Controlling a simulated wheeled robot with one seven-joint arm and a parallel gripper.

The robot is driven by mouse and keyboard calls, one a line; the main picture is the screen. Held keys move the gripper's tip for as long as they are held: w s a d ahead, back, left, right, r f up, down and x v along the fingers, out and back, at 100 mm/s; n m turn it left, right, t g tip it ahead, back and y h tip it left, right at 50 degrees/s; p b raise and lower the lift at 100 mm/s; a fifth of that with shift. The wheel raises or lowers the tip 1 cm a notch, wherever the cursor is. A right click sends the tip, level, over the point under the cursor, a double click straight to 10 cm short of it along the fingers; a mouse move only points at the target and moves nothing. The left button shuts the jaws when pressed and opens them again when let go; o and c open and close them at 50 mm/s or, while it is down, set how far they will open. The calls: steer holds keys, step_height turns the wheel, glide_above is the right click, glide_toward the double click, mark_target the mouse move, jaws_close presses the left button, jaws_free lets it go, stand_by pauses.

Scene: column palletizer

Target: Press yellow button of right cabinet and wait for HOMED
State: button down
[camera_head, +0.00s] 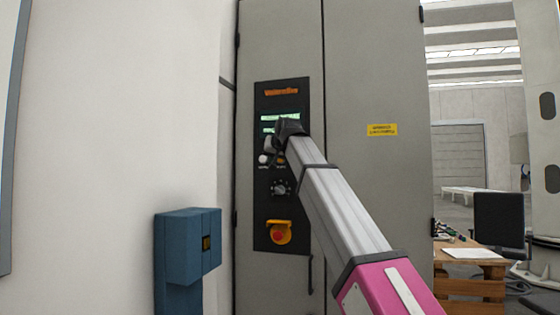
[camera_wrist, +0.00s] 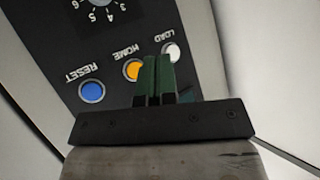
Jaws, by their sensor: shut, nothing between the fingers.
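The grey cabinet (camera_head: 375,190) stands ahead with a black control panel (camera_head: 262,205) on its left door. In the wrist view the yellow button (camera_wrist: 133,70), labelled HOME, sits between the blue RESET button (camera_wrist: 92,91) and the white LOAD button (camera_wrist: 171,51). My gripper (camera_wrist: 158,62) is shut and empty. Its fingertips overlap the right edge of the yellow button in the wrist view; I cannot tell whether they touch it. In the head view the yellow button (camera_head: 281,160) shows just beside my gripper (camera_head: 272,143). The green display (camera_head: 280,117) is partly hidden and its text is too small to read.
Below the buttons are a rotary knob (camera_head: 280,188) and a red emergency stop on yellow (camera_head: 279,233). A blue post box (camera_head: 187,246) stands at the lower left by the white wall (camera_head: 120,120). A wooden desk (camera_head: 470,270) with a dark monitor (camera_head: 499,220) is at the right.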

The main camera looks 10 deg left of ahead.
steer(key=w, duration=0.7)
steer(key=shift+d, duration=0.25)
steer(key=shift+w, duration=0.2)
stand_by(1.6)
steer(key=shift+w, duration=0.3)
steer(key=shift+w+d, duration=0.1)
steer(key=shift+w, duration=0.25)
stand_by(0.7)
steer(key=shift+s, duration=0.8)
steer(key=s, duration=0.5)
steer(key=shift+a, duration=0.3)
